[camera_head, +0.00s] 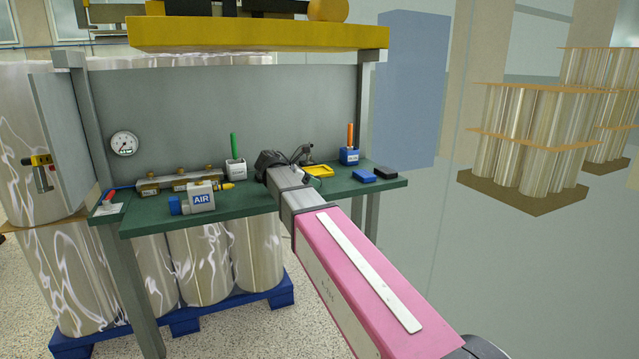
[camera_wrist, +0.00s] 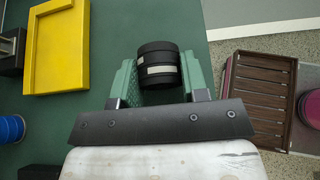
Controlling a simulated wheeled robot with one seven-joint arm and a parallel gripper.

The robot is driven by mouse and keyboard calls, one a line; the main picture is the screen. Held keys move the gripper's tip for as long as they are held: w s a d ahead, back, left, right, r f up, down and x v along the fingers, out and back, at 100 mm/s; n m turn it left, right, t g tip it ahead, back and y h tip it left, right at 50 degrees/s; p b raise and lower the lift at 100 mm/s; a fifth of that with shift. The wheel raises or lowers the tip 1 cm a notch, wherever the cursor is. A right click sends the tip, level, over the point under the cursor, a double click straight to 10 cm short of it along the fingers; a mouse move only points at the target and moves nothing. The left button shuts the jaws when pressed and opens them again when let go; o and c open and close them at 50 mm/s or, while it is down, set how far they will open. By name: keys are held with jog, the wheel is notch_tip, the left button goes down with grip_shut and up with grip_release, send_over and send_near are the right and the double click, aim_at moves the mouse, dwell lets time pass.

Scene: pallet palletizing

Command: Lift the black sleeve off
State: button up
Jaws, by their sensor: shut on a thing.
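The black sleeve (camera_wrist: 157,66) is a short dark cylinder with pale bands, seen in the wrist view between the two green finger pads of my gripper (camera_wrist: 158,74). My gripper is shut on it, with a pad on each side. In the head view my gripper (camera_head: 285,164) is over the green workbench (camera_head: 260,197), near its middle. The sleeve is not clearly told apart from the dark gripper parts there. Whatever is under the sleeve is hidden, and I cannot tell whether it touches the bench.
A yellow tray (camera_head: 319,171) lies close to the right of my gripper. A blue block (camera_head: 363,176), a black block (camera_head: 384,172), a blue holder (camera_head: 349,157) and a white holder (camera_head: 235,170) stand around. The AIR box (camera_head: 201,198) is at left. A yellow shelf (camera_head: 258,36) hangs above.

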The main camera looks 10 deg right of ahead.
jog(key=o, duration=1)
jog(key=shift+o, duration=0.2)
jog(key=shift+a, duration=0.1)
jog(key=v, duration=1)
jog(key=shift+s+a+r, duration=0.1)
jog(key=shift+a+r, duration=0.15)
